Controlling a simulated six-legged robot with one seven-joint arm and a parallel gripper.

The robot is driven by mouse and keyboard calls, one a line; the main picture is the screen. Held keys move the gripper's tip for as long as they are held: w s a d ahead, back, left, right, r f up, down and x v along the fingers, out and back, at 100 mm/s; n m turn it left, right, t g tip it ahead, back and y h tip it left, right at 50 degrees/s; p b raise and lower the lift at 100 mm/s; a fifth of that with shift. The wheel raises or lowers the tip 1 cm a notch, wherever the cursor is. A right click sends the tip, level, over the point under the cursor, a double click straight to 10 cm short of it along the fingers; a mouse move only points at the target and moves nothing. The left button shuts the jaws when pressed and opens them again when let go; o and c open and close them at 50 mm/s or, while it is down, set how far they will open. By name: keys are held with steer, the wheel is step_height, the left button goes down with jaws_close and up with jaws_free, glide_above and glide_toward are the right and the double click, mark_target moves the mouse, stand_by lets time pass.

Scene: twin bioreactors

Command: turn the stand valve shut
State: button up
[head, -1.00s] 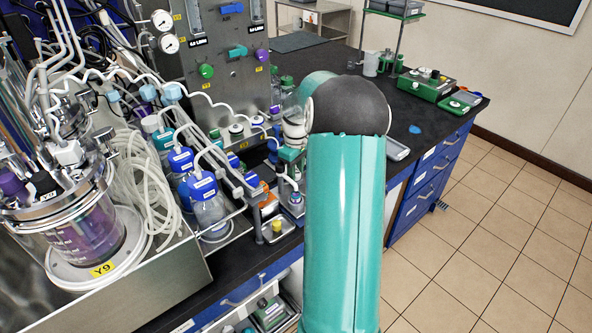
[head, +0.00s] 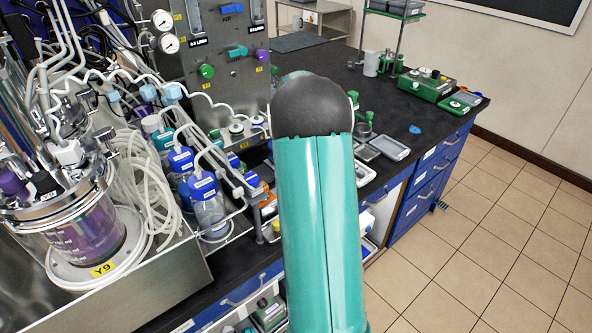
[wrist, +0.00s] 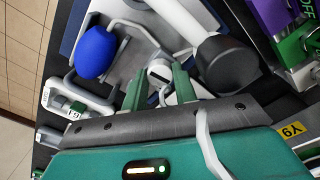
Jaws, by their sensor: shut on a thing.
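In the wrist view my gripper (wrist: 161,82) has its two green fingers close together, one on each side of a small pale grey part. I take this part to be the stand valve (wrist: 160,71); the fingers hide some of it, and its turn angle is hard to tell. A blue bulb (wrist: 95,52) is left of the fingers, and a thick black-ended cylinder (wrist: 226,66) is just right of them. In the head view my arm hides the gripper and the valve.
A glass bioreactor (head: 85,235) marked Y9 and coiled tubing (head: 150,190) stand on the left. Blue-capped bottles (head: 207,205) are close to my arm. A panel with knobs (head: 206,71) is behind. The black bench (head: 425,130) has free room at right, with trays (head: 390,147) near my arm.

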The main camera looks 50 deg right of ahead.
steer(key=shift+m, duration=0.6)
steer(key=o, duration=1)
steer(key=shift+r, duration=0.1)
step_height(320, 180, up, 14)
steer(key=shift+f, duration=0.15)
steer(key=shift+s, duration=0.1)
